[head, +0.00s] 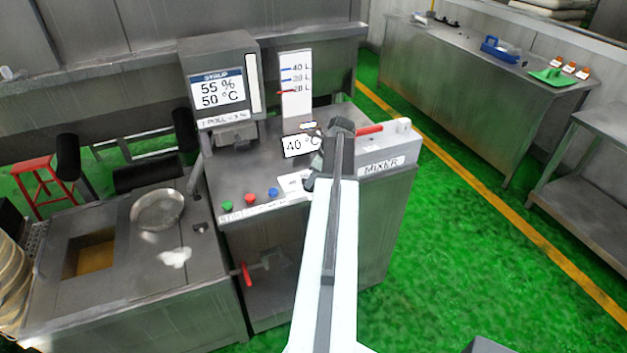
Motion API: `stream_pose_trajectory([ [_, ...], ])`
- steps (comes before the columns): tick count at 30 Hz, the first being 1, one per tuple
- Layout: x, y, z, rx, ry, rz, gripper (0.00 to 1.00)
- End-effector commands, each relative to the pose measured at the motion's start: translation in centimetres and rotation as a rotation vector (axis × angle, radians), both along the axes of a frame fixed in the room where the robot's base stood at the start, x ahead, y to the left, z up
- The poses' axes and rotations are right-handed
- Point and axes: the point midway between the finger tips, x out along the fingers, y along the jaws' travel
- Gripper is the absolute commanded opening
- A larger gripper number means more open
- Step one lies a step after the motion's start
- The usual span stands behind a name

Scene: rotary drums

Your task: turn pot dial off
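My arm reaches up over the steel mixer cabinet (240,165), and my dark gripper (311,172) is at its far end, above the worktop beside the "40 °C" display (297,146). The gripper is small and partly covered by my arm, so I cannot tell whether its fingers are apart or what they touch. I cannot make out a pot dial; the area behind my gripper and arm is hidden. A white label plate (292,183) lies just left of the gripper. Green, red and blue buttons (250,198) sit on the cabinet's front edge.
A red lever (369,130) lies by the "MIXER" box (405,140). A syrup screen (218,88) reads 55 % and 50 °C. A red-handled valve (246,274) juts from the cabinet front. A steel table (470,85) stands right; the green floor between is clear.

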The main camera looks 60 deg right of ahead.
Motion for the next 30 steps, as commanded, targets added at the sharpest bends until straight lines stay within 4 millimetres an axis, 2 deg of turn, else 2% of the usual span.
stream_pose_trajectory([
  [1, -0.02, 0.0, 0.02, 0.0, 0.0, 0.0, 0.19],
  [3, -0.02, 0.0, 0.02, 0.0, 0.0, 0.0, 0.0],
  [17, -0.05, -0.24, 0.02, 0.0, 0.0, 0.068, 0.0],
  [30, 0.06, -0.5, 0.01, 0.001, 0.0, 0.413, 0.0],
])
